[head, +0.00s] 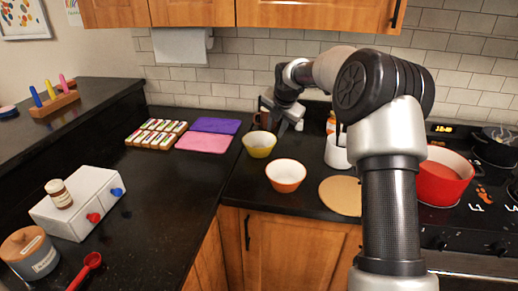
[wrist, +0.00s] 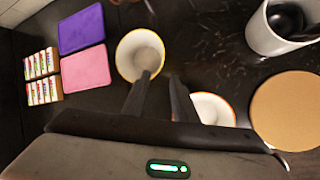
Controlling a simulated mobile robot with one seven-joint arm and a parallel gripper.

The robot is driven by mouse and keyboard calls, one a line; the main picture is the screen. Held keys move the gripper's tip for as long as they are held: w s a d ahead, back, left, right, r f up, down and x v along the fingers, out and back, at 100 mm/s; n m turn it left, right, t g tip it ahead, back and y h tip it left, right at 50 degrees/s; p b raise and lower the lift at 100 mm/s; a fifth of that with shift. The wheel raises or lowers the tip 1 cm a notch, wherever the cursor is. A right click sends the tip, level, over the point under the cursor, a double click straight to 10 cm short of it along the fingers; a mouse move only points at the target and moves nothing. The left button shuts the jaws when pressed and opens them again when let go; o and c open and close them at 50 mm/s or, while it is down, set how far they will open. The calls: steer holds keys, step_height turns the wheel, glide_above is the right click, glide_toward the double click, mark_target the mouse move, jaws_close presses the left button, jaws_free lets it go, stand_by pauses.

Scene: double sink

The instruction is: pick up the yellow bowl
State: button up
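The yellow bowl (head: 259,147) stands upright on the black counter in the head view, near the back by the brown mug. In the wrist view the yellow bowl (wrist: 128,50) is at the upper middle, looking empty, with its pale inside showing. My gripper (wrist: 161,78) is open, with nothing between its fingers. The left finger overlaps the bowl's lower rim in the wrist view; I cannot tell whether it touches. In the head view my gripper (head: 283,115) is above and just right of the bowl.
An orange bowl (head: 286,174) stands nearby; it is partly hidden by a finger in the wrist view (wrist: 213,108). A brown mug (head: 263,119), white canister (head: 336,153), round board (head: 341,196), and pink (head: 204,143) and purple (head: 215,125) mats surround the area.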

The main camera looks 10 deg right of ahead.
mark_target(271, 147)
steer(key=x, duration=1.5)
steer(key=shift+d, duration=0.1)
steer(key=shift+r, duration=0.1)
jaws_close()
